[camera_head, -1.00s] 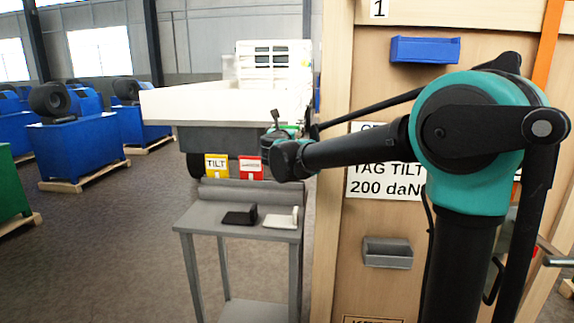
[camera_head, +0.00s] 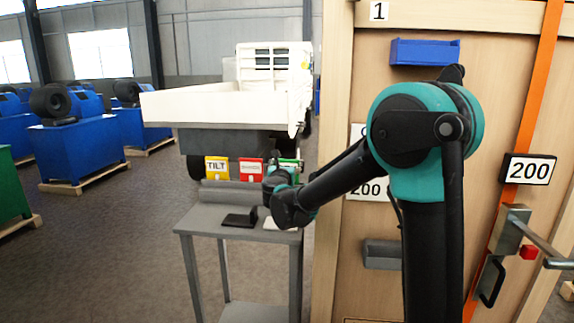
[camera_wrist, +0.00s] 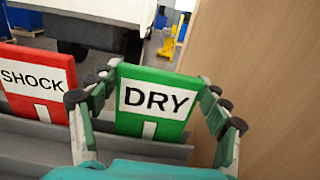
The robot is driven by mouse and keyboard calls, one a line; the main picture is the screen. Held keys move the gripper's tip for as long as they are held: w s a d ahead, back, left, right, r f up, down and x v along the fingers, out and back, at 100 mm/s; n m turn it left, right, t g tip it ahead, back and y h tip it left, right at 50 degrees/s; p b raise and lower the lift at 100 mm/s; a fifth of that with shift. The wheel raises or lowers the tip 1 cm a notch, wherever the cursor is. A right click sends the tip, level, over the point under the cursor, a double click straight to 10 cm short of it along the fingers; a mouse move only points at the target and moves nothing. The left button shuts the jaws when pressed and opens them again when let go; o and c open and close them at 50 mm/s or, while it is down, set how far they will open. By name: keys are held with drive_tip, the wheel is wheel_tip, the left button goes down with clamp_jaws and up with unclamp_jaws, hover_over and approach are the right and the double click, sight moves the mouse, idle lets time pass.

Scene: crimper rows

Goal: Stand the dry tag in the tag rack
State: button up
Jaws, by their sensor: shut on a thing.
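The green DRY tag (camera_wrist: 155,101) stands upright between the two fingers of my gripper (camera_wrist: 156,105) in the wrist view. My gripper is shut on it, one finger at each side edge. In the head view the green tag (camera_head: 290,163) shows partly behind my arm, at the right end of a row. The tag's lower edge is at a grey ledged rack (camera_wrist: 40,150). I cannot tell whether it rests in a slot. The rack (camera_head: 228,188) also shows at the back of a grey stand in the head view.
A red SHOCK tag (camera_wrist: 38,85) stands just left of the green tag, and a yellow TILT tag (camera_head: 216,168) farther left. A black piece (camera_head: 239,219) and a partly hidden white piece (camera_head: 270,224) lie on the stand (camera_head: 205,222). A wooden crate wall (camera_wrist: 250,75) is close on the right.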

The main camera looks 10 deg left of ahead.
drive_tip(key=shift+f, duration=0.15)
drive_tip(key=o, duration=1.1)
drive_tip(key=shift+o, duration=0.2)
drive_tip(key=shift+r, duration=0.2)
drive_tip(key=s, duration=1.2)
drive_tip(key=shift+a, duration=0.2)
